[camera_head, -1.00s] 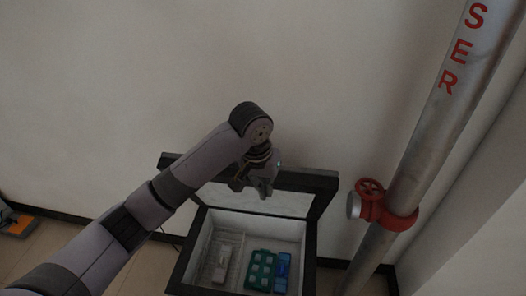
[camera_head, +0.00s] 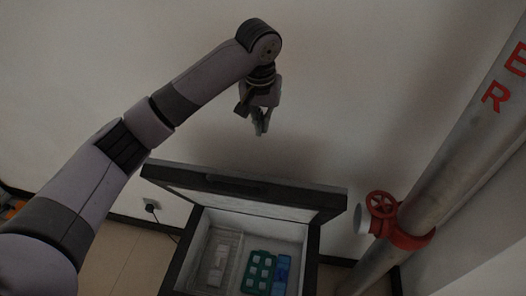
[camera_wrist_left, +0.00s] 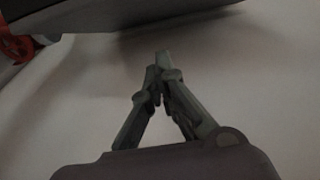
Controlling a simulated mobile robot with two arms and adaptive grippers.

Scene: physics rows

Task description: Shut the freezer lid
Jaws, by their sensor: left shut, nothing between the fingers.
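The freezer lid (camera_head: 247,191) is dark-framed with a pale inner side and stands tilted open at the back of the freezer. The freezer box (camera_head: 312,262) is open below it. My left gripper (camera_head: 260,131) is above and behind the lid's upper edge, near the wall, apart from the lid. Its fingers are shut and empty, pointing down. In the left wrist view the shut fingertips (camera_wrist_left: 162,56) show against the pale wall, with a dark edge, likely the lid (camera_wrist_left: 130,12), at the top. My right gripper is not in view.
Inside the freezer are a white wire basket (camera_head: 222,258), a green rack (camera_head: 259,272) and a blue box (camera_head: 282,272). A grey pipe (camera_head: 450,170) with a red valve (camera_head: 381,204) stands to the right. A socket (camera_head: 152,206) is on the wall at left.

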